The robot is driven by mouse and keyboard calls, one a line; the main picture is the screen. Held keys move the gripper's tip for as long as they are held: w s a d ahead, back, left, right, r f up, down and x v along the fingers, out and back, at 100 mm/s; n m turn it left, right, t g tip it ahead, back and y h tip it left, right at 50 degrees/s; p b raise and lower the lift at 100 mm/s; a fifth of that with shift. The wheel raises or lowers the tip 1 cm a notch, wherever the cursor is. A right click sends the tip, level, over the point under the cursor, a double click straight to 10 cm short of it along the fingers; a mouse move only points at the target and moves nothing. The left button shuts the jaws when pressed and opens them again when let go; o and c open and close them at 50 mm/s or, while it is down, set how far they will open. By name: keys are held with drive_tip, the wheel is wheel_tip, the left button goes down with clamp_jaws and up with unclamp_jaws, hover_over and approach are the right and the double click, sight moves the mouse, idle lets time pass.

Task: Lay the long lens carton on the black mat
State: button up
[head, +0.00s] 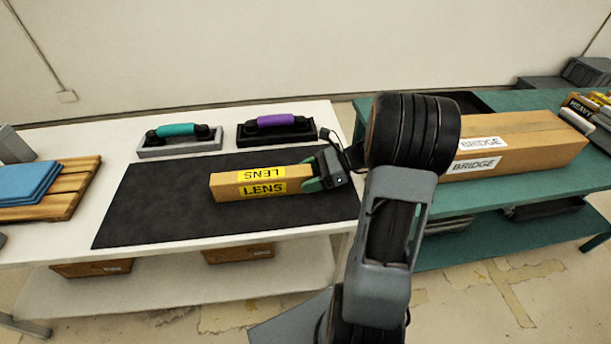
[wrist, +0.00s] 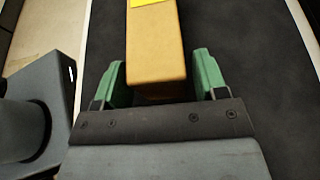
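The long lens carton (head: 235,188), brown with yellow LENS labels, appears to lie flat on the black mat (head: 150,215), toward its right part and within its edges. My gripper (head: 318,178) is at the carton's right end. In the wrist view the carton's near end (wrist: 156,65) sits between the two green fingers of my gripper (wrist: 160,85). A narrow gap shows beside the right finger, and the left finger is very close to the carton. The fingers look open around it. The carton's right end is partly hidden by the gripper in the head view.
Two tool holders, with a teal handle (head: 175,131) and a purple handle (head: 275,122), stand behind the mat. A wooden pallet with blue sheets (head: 25,183) is at left. A BRIDGE carton (head: 520,145) lies on the green table at right. The mat's left part is clear.

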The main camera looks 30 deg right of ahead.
drive_tip(key=shift+o, duration=0.4)
drive_tip(key=shift+r, duration=0.15)
drive_tip(key=shift+d+r, duration=0.15)
drive_tip(key=shift+d, duration=0.1)
drive_tip(key=p+v, duration=0.1)
drive_tip(key=v, duration=1)
drive_tip(key=shift+s+d, duration=0.15)
drive_tip(key=shift+d, duration=0.05)
drive_tip(key=shift+a+r, duration=0.1)
